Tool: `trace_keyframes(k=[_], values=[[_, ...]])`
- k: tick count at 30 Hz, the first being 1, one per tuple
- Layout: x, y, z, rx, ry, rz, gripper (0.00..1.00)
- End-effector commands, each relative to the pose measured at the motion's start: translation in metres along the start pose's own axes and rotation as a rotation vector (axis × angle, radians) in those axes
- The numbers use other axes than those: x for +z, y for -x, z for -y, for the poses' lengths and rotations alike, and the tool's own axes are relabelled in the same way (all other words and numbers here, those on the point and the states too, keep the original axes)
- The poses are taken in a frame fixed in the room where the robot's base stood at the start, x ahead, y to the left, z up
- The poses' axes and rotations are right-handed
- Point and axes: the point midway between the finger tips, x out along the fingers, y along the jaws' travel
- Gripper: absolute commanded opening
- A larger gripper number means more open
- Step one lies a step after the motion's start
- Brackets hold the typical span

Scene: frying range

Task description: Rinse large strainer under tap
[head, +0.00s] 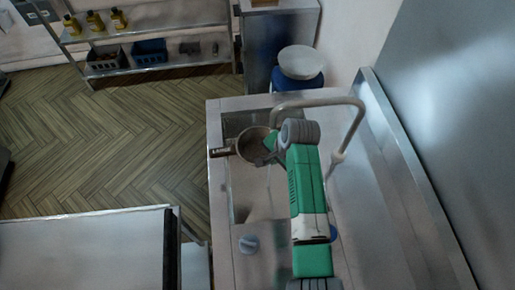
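The large strainer (253,141) is a round, dark-rimmed bowl over the back part of the sink (240,198). Its short dark handle (221,152) points left, across the sink's left edge. The tap (348,125) is a pale bent pipe that rises on the right and reaches left, its spout end near the strainer. My gripper (270,147) is at the strainer's right rim, at the end of my green and grey arm. Its fingers are small and partly hidden, so I cannot tell whether they grip the rim. Water flow cannot be made out clearly.
A blue bin with a pale lid (300,63) stands behind the counter. A metal table (90,250) is at lower left. Shelving (165,63) stands at the back; the wooden floor between is clear.

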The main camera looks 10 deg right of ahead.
Motion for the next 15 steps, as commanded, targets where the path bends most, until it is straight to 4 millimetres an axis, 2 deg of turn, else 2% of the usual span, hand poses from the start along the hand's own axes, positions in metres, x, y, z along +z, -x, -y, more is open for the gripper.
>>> trace_keyframes(k=[15], values=[[-0.0052,0.0022,-0.0043,-0.001,-0.001,0.0,0.0]])
